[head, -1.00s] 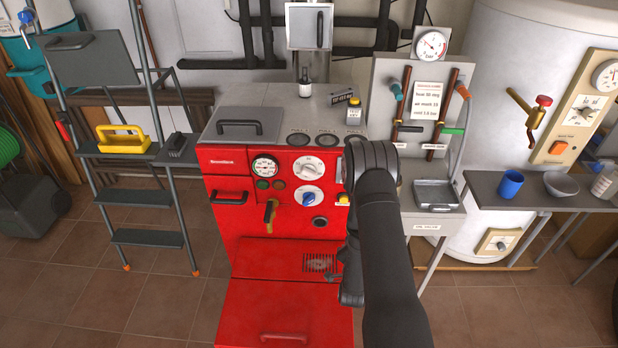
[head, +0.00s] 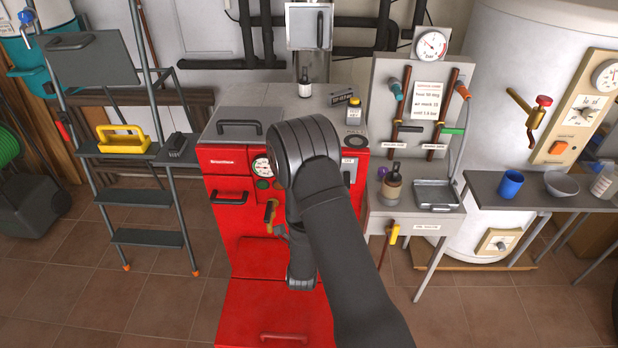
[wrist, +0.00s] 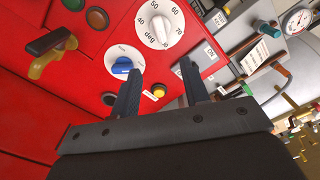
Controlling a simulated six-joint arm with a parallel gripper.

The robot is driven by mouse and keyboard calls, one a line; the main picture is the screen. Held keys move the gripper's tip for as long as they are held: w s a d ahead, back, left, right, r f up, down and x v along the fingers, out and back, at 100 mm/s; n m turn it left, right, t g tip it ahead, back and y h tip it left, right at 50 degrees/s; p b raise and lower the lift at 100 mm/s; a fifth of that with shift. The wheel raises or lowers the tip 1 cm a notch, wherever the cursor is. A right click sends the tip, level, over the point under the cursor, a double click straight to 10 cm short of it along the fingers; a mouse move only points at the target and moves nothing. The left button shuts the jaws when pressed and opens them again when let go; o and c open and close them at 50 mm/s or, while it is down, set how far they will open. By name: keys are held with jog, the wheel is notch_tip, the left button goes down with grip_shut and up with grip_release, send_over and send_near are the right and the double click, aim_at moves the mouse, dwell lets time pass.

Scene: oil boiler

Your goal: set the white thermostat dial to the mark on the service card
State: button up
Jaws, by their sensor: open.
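The white thermostat dial (wrist: 162,22) is on the red boiler front near the top of the wrist view, with a numbered scale and "deg" around it. Its pointer setting is too small to tell. In the head view my arm hides the dial. The service card (head: 425,101) hangs on the grey panel; its small print seems to include "50 deg", but I cannot read it surely. My gripper (wrist: 162,72) is open and empty. Its fingers point at the boiler front, below the white dial in the wrist view, and appear apart from it.
A blue knob (wrist: 124,64) is left of my fingers and a yellow button (wrist: 159,91) shows between them. A brass lever (wrist: 54,54) juts out at the left.

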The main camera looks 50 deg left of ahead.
jog(key=x, duration=1.6)
jog(key=shift+w+a, duration=0.1)
jog(key=shift+w, duration=0.05)
jog(key=shift+c, duration=0.2)
grip_shut()
